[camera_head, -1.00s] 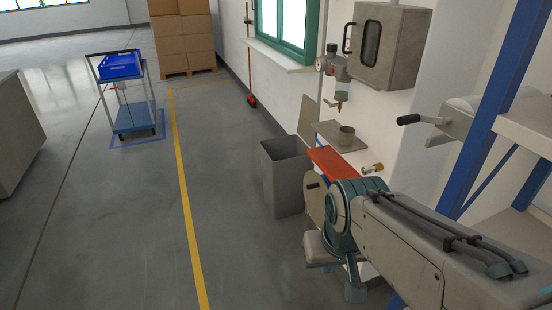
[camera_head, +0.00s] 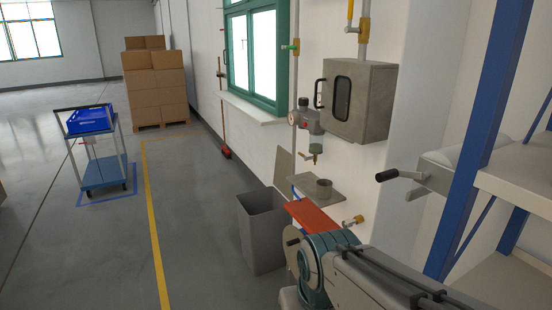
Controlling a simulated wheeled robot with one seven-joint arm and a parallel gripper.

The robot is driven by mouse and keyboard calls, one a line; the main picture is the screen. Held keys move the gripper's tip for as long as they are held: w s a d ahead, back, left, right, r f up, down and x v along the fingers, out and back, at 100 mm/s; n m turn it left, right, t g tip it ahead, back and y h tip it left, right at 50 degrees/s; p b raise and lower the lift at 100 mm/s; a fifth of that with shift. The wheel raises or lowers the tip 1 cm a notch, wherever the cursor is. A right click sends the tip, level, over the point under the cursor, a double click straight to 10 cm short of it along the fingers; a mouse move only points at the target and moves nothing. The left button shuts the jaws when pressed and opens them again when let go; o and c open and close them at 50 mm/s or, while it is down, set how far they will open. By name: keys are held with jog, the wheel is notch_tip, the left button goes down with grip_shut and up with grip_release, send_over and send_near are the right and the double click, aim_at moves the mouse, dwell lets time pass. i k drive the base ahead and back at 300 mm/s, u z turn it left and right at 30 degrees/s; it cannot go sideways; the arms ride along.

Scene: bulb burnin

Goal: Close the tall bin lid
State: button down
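The tall grey bin (camera_head: 262,235) stands on the floor by the wall, right of the yellow line. Its top looks open. A flat grey panel (camera_head: 282,172) stands upright at the bin's wall side and looks like its lid raised; the hinge is not clear. My arm, with a teal joint, fills the bottom right in front of the bin's right side. My gripper cannot be made out in this view.
A blue-posted rack (camera_head: 482,135) stands at right. A cart (camera_head: 100,170) is at left. Floor left of the bin is clear.

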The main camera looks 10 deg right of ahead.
aim_at(283, 167)
jog(key=u, duration=0.15)
jog(key=i, duration=3.35)
jog(key=z, duration=0.45)
